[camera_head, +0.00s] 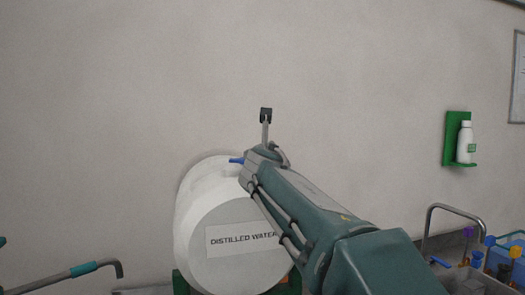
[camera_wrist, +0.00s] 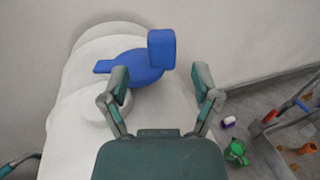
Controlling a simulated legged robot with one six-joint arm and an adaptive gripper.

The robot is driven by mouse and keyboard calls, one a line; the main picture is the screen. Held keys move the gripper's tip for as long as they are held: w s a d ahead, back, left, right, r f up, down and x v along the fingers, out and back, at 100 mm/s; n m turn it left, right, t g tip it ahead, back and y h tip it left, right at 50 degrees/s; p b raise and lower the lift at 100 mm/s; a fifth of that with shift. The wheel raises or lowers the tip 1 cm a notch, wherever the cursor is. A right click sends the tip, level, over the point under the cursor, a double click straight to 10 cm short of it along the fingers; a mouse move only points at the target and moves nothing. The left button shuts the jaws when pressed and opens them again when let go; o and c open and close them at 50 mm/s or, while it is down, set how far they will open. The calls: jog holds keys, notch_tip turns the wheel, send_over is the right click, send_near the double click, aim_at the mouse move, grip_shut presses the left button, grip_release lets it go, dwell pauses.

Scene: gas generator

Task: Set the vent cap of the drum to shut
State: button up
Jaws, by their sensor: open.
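The white drum (camera_head: 212,215), labelled DISTILLED WATER, lies on its side in front of the wall. Its blue vent cap (camera_wrist: 137,68) is on the drum's top, with a flat tab at the left and a raised block at the right. Only a small blue tip of the cap (camera_head: 237,160) shows in the head view; my arm hides the rest. My gripper (camera_wrist: 161,78) is open and empty above the drum. In the wrist view its left finger overlaps the cap's near edge, and the raised block appears beyond the gap between the fingers. I cannot tell whether they touch.
A white round fitting (camera_wrist: 106,107) on the drum is partly behind the left finger. A green wall holder with a white bottle (camera_head: 465,142) hangs at the right. A cart with blue and purple knobs (camera_head: 480,262) stands at lower right. The wall above the drum is clear.

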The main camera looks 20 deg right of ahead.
jog(key=shift+x, duration=3.1)
grip_shut()
